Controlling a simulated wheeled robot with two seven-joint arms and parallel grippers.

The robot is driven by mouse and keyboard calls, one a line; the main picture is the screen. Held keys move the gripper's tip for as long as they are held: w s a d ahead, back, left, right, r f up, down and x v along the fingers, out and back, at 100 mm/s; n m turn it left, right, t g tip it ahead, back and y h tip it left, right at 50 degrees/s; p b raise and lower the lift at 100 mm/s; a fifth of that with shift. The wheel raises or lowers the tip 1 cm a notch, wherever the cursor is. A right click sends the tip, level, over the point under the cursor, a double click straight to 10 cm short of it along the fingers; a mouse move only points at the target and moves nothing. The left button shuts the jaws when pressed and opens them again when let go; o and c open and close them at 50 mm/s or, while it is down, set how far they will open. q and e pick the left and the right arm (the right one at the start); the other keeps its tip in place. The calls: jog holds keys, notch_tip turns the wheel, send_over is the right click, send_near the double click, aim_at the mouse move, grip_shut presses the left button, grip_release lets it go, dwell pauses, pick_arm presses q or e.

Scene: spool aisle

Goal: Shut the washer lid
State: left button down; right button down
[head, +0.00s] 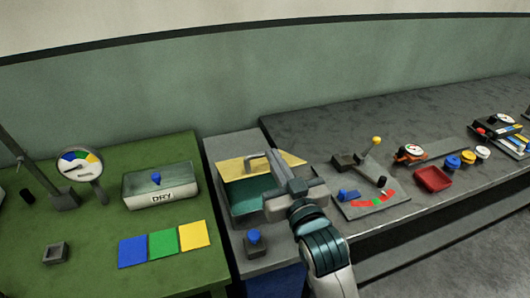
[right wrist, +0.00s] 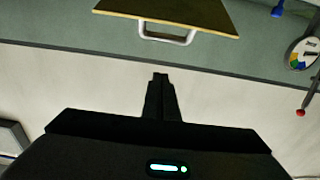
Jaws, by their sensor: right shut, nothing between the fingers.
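The washer (head: 224,200) is a grey box with a teal inside, set between the green table and the dark bench. Its yellow lid (head: 232,168) stands raised, with the teal opening showing below it. A light grey bar handle (head: 257,158) is on the lid; the lid (right wrist: 185,12) and handle (right wrist: 167,38) also show at the top of the right wrist view. My right gripper (head: 272,155) is over the washer by the handle, shut and empty. In the right wrist view its fingertips (right wrist: 160,76) are apart from the handle. My left gripper is out of view.
A blue-knobbed block (head: 255,243) stands in front of the washer. A DRY box (head: 160,186), a gauge (head: 80,164) and coloured squares (head: 163,243) are on the green table. A lever panel (head: 370,200) and red tray (head: 433,179) are on the bench.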

jog(key=p, duration=0.2)
send_over(265, 169)
jog(key=shift+w+a+r, duration=0.15)
jog(key=shift+w+r, duration=0.1)
jog(key=shift+w, duration=0.2)
jog(key=f, duration=0.1)
jog(key=f+p, duration=0.1)
jog(key=shift+s+f, duration=0.25)
jog(key=shift+f, duration=0.1)
jog(key=shift+s+f, duration=0.25)
jog(key=shift+f, duration=0.45)
jog(key=shift+f, duration=0.1)
